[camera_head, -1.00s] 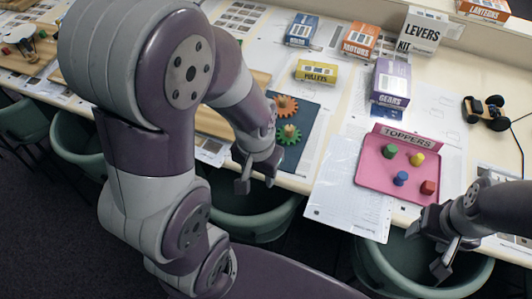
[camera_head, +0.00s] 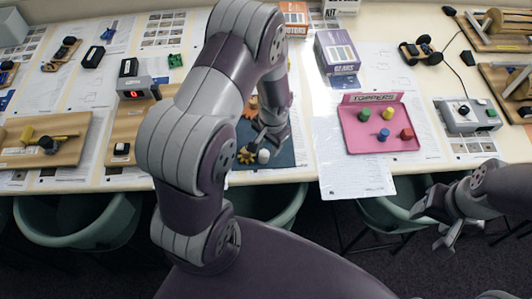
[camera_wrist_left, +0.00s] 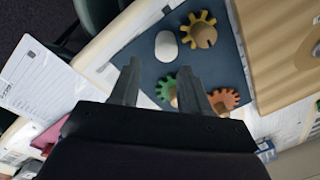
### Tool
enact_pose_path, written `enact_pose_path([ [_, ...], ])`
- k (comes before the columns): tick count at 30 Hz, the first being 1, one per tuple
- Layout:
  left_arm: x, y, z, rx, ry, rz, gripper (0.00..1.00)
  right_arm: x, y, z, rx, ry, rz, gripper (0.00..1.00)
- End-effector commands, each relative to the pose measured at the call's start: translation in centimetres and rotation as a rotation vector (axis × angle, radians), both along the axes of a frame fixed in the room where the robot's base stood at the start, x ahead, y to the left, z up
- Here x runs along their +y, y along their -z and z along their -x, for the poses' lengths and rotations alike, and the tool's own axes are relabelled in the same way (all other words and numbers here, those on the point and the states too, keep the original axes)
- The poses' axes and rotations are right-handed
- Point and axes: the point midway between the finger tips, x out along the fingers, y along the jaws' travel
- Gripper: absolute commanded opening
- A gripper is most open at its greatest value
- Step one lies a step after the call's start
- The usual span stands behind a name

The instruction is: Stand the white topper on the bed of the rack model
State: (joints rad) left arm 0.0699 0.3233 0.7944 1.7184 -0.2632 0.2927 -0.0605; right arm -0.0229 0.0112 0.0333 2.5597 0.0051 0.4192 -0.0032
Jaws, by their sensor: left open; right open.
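The white topper (camera_head: 263,156) stands near the front edge of a dark blue mat (camera_head: 285,150). It shows as a pale rounded block in the left wrist view (camera_wrist_left: 166,46). My left gripper (camera_head: 262,138) is over the mat, close to the topper. In the left wrist view its open, empty fingers (camera_wrist_left: 159,72) have the topper ahead of their tips, apart from them. My right gripper (camera_head: 432,226) is open and empty in front of the table at the right. Several wooden models are in view; I cannot tell which is the rack model.
A yellow gear (camera_wrist_left: 199,32), a green gear (camera_wrist_left: 164,88) and an orange gear (camera_wrist_left: 225,98) lie on the mat near the topper. A pink toppers tray (camera_head: 352,135) holds coloured toppers. Wooden boards (camera_head: 75,150) lie left. Chairs (camera_head: 75,225) stand before the table.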

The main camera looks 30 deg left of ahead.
Motion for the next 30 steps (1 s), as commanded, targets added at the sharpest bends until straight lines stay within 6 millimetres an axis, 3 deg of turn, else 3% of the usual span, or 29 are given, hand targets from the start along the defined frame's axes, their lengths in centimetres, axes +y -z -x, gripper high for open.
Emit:
enact_pose_path([
  [12, 0.9, 6.3, 0.0, 0.000, -0.002, 0.001, 0.46, 0.0, -1.5, 0.0, 0.000, 0.000, 0.000, 0.59],
  [20, 0.9, 6.8, -0.1, -0.002, -0.002, 0.001, 0.46, 0.0, -1.4, 0.0, 0.000, 0.000, 0.000, 0.59],
  [24, 0.9, 6.8, -0.1, -0.002, -0.002, 0.001, 0.04, 0.0, -1.4, 0.0, 0.000, 0.000, 0.000, 0.59],
  [30, 0.9, 6.8, -0.1, -0.002, -0.002, 0.001, 0.00, 0.0, -1.5, 0.0, 0.000, 0.000, 0.000, 0.59],
])
